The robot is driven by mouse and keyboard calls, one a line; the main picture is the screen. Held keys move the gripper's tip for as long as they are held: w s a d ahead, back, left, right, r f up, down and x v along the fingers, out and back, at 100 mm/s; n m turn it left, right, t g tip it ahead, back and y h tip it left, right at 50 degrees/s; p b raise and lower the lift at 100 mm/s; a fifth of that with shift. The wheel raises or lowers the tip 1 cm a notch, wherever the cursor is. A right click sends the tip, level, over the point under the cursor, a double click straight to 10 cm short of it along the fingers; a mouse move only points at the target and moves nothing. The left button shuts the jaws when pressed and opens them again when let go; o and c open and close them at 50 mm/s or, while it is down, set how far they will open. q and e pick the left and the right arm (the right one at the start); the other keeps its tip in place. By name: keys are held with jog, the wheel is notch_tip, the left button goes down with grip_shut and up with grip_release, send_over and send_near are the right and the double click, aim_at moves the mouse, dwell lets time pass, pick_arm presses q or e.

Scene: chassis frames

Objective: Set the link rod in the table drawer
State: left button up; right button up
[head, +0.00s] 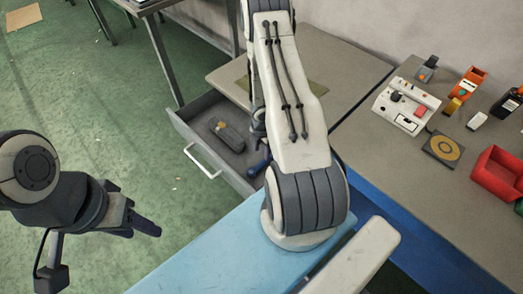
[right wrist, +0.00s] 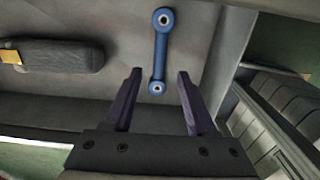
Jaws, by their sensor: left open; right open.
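The blue link rod (right wrist: 160,50) has a ring at each end and appears to lie on the grey drawer floor in the right wrist view. The open table drawer (head: 190,150) is in the head view, where a bit of blue (head: 259,166) beside my right arm may be the rod. My right gripper (right wrist: 159,73) is open over the drawer. The rod's lower end shows between its fingertips, with gaps on both sides. In the head view my arm hides most of that gripper. My left gripper (head: 146,226) is open and empty over the floor at the left.
A dark oblong object with a yellow patch (head: 228,135) lies in the drawer and shows in the right wrist view (right wrist: 60,56). The right-hand table holds a control box (head: 405,106), a red bin (head: 497,172) and small parts. A light blue surface (head: 200,250) is in front.

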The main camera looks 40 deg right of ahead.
jog(key=w+a+r+m+t+h+p, duration=0.15)
jog(key=a+r, duration=0.25)
jog(key=r, duration=0.5)
jog(key=w+a+r+m+p, duration=0.1)
jog(key=w+a+r+m, duration=0.1)
jog(key=a+r, duration=0.45)
jog(key=w+a+r+m+h+p, duration=0.1)
jog(key=w+a+r+m, duration=0.15)
jog(key=r, duration=0.85)
pick_arm(q)
notch_tip(320, 180, up, 5)
jog(key=shift+f, duration=0.2)
pick_arm(e)
jog(key=s+a+r+m+y, duration=0.1)
jog(key=s+a+r+m, duration=0.1)
jog(key=s+a+r, duration=0.4)
jog(key=s+a+r+m+g+y, duration=0.1)
jog(key=s+a+r+m+y, duration=0.1)
jog(key=s+a+r, duration=0.5)
jog(key=s+a+m, duration=0.1)
jog(key=s+a, duration=0.4)
jog(key=s, duration=0.4)
jog(key=shift+s+r+m, duration=0.15)
jog(key=shift+r+m, duration=0.1)
jog(key=shift+m, duration=0.05)
jog(key=shift+g+y, duration=0.25)
